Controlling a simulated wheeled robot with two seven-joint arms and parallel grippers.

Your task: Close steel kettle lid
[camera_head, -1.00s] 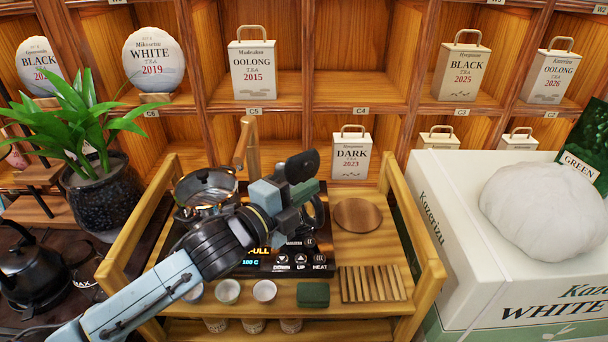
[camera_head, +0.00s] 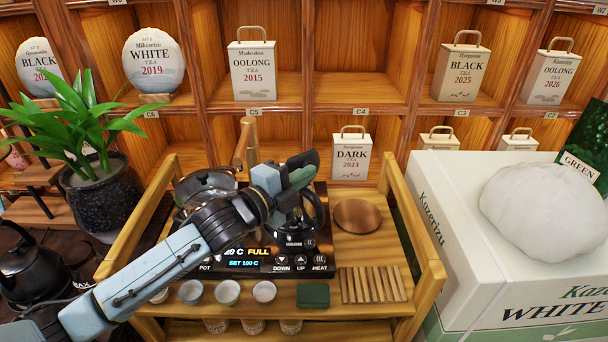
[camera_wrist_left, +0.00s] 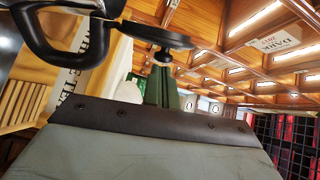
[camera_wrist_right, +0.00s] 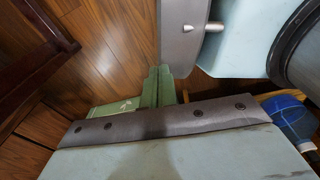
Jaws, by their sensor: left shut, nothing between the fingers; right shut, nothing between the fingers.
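The steel kettle stands on the control-panel stove, mostly hidden behind my left arm. Its black loop handle (camera_head: 318,212) shows right of the gripper. The dark round lid (camera_head: 303,158) stands raised and tilted above the kettle. In the left wrist view the lid (camera_wrist_left: 155,36) is seen nearly edge-on, with its small knob (camera_wrist_left: 163,57) facing the fingertips, beside the black handle (camera_wrist_left: 70,45). My left gripper (camera_head: 304,176) is shut and empty, its green fingertips close to the knob; contact is unclear. My right gripper (camera_wrist_right: 158,72) is shut and empty, away from the kettle above the wooden floor.
A metal pot (camera_head: 203,184) with a wooden handle stands left of the kettle, behind my arm. The wooden cart (camera_head: 432,268) carries small cups (camera_head: 228,292), a green block (camera_head: 313,295), a slatted rack (camera_head: 373,284) and a round brown disc (camera_head: 357,214). Shelves with tea tins stand behind.

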